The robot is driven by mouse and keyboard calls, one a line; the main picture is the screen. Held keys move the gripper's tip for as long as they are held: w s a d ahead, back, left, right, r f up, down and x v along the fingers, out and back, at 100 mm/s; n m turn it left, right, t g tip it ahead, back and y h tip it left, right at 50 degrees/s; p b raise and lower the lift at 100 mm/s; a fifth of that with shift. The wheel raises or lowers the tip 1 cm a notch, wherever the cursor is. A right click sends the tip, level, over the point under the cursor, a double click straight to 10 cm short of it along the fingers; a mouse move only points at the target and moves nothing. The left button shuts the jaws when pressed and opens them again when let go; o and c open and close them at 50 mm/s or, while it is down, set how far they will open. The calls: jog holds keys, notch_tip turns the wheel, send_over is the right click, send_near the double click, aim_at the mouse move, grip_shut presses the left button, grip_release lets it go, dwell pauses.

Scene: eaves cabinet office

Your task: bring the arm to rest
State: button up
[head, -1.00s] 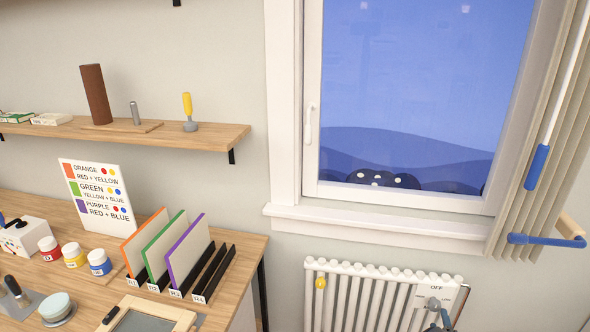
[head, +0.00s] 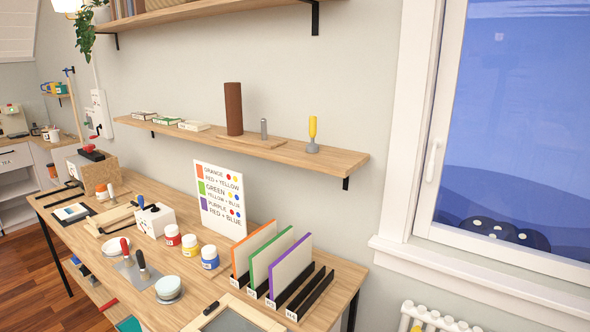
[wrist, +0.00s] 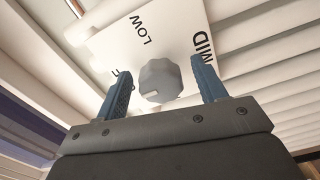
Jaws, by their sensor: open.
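My gripper (wrist: 161,70) shows in the wrist view with its two blue fingers apart. A grey faceted knob (wrist: 158,88) appears between the fingers, on a white plate (wrist: 120,45) marked LOW and MID. I cannot tell how much gap lies between the fingers and the knob. No part of my arm shows in the head view now.
The head view shows a wooden desk (head: 75,222) with paint jars, a sign (head: 219,195) and a rack of coloured panels (head: 280,262). Wall shelves hang above. A window (head: 515,130) stands at the right, with a white radiator (head: 440,318) below. White radiator ribs surround the knob plate.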

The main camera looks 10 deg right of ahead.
jog(key=shift+s+a, duration=0.1)
jog(key=v, duration=1.8)
jog(key=x, duration=1.8)
jog(key=shift+w, duration=0.25)
jog(key=shift+s+m, duration=0.15)
jog(key=shift+m, duration=1.55)
jog(key=m, duration=0.4)
jog(key=shift+f+m, duration=0.1)
jog(key=shift+m, duration=0.2)
jog(key=m, duration=0.3)
jog(key=shift+m, duration=2.1)
